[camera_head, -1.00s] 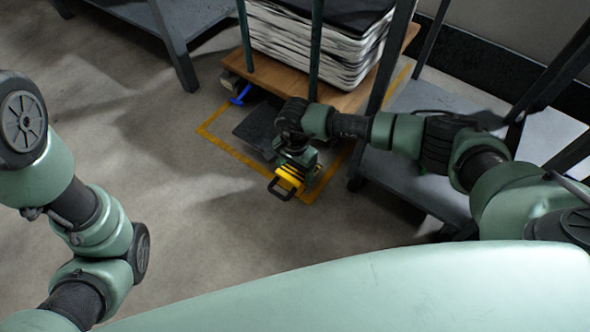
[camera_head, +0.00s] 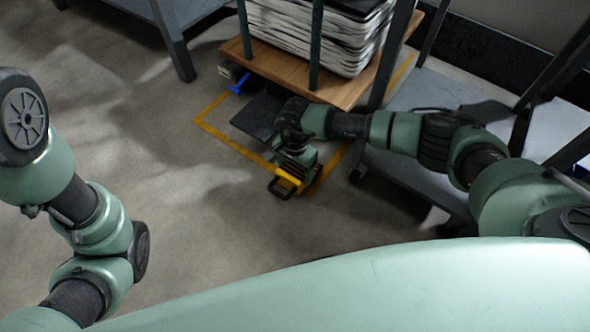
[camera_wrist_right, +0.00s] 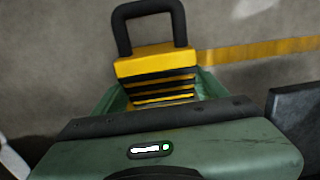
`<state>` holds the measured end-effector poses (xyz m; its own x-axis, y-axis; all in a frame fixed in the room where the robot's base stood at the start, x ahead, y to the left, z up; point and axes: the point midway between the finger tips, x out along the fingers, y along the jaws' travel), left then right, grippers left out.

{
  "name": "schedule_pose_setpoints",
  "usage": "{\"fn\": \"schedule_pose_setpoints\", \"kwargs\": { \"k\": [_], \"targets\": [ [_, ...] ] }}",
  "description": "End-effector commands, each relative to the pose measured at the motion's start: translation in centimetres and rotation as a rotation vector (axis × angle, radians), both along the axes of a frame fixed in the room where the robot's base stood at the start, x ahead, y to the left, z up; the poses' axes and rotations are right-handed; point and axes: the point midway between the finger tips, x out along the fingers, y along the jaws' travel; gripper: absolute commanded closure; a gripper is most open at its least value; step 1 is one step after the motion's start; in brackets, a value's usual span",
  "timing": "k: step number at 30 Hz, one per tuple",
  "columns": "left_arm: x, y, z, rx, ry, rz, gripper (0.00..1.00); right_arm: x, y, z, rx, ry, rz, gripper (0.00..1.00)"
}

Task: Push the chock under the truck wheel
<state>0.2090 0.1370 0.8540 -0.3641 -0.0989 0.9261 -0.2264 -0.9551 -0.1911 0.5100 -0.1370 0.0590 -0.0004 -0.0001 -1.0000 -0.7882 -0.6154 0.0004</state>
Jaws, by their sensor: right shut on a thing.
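The yellow-and-black striped chock (camera_head: 288,179), with a black loop handle, is at my right gripper (camera_head: 297,166) in the head view, low over the floor. The wrist view shows the chock (camera_wrist_right: 155,75) between the green fingers of my right gripper (camera_wrist_right: 160,92), which is shut on it. The truck (camera_head: 340,94) is a wooden platform with green posts, behind the gripper. A dark truck wheel (camera_head: 229,71) shows partly under its left end; any wheel behind my right arm is hidden. My left gripper is out of view; only its arm shows at the left.
A yellow floor line (camera_head: 228,142) runs around the truck's near side. A dark flat plate (camera_head: 257,117) lies beside the platform. A blue lever (camera_head: 239,84) sticks out low at the left. A grey shelf cart (camera_head: 405,176) stands right. Open floor lies left.

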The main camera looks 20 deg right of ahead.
Motion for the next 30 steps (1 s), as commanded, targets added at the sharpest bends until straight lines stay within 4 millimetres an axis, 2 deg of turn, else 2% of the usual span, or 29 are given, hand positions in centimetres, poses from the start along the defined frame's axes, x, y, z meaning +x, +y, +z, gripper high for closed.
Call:
{"fn": "schedule_pose_setpoints", "kwargs": {
  "k": [30],
  "targets": [
    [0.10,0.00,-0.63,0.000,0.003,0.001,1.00,0.06,0.05,-0.68,0.001,-0.002,0.000,0.94]
  ]
}}
